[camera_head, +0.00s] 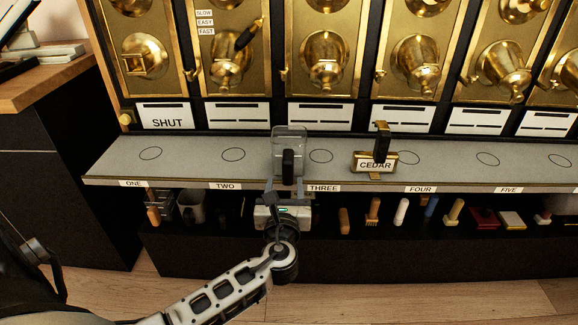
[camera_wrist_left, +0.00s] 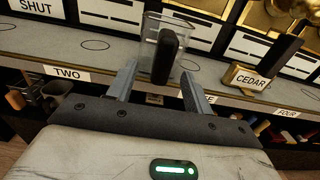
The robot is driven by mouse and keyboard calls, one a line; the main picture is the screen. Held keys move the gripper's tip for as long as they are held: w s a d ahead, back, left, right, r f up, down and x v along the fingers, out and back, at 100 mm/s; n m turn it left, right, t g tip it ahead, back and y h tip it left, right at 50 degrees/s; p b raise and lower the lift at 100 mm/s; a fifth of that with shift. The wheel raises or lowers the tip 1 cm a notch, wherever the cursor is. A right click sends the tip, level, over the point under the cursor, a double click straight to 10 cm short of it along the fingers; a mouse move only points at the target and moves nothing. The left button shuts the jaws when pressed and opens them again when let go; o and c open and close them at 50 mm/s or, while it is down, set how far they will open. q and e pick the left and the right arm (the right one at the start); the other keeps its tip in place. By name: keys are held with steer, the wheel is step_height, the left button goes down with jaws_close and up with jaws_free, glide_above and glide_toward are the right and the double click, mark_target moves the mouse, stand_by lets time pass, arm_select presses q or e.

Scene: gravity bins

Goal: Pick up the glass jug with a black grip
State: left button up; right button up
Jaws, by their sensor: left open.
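The clear glass jug (camera_head: 281,136) with an upright black grip (camera_head: 288,163) is at the grey shelf between the labels TWO and THREE. Its grip faces me. My left gripper (camera_head: 286,186) is open, just in front of the jug at the shelf's front edge. In the left wrist view the jug (camera_wrist_left: 152,28) is straight ahead, and the black grip (camera_wrist_left: 165,56) shows between the two spread fingers (camera_wrist_left: 160,72). I cannot tell how far the fingertips reach along the grip. My right gripper is not in view.
On the grey shelf (camera_head: 200,160), a brass CEDAR holder (camera_head: 375,161) with a black upright part stands to the right. Brass dispensers (camera_head: 324,58) line the back. Below are a mug (camera_head: 191,208), brushes and other small items. The shelf's left part is clear.

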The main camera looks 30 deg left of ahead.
mark_target(288, 174)
arm_select(q)
steer(key=x, duration=0.2)
steer(key=b+x, duration=0.1)
steer(key=x, duration=0.2)
steer(key=shift+w+d+r, duration=0.1)
steer(key=shift+w, duration=0.6)
jaws_close()
steer(key=shift+r, duration=0.1)
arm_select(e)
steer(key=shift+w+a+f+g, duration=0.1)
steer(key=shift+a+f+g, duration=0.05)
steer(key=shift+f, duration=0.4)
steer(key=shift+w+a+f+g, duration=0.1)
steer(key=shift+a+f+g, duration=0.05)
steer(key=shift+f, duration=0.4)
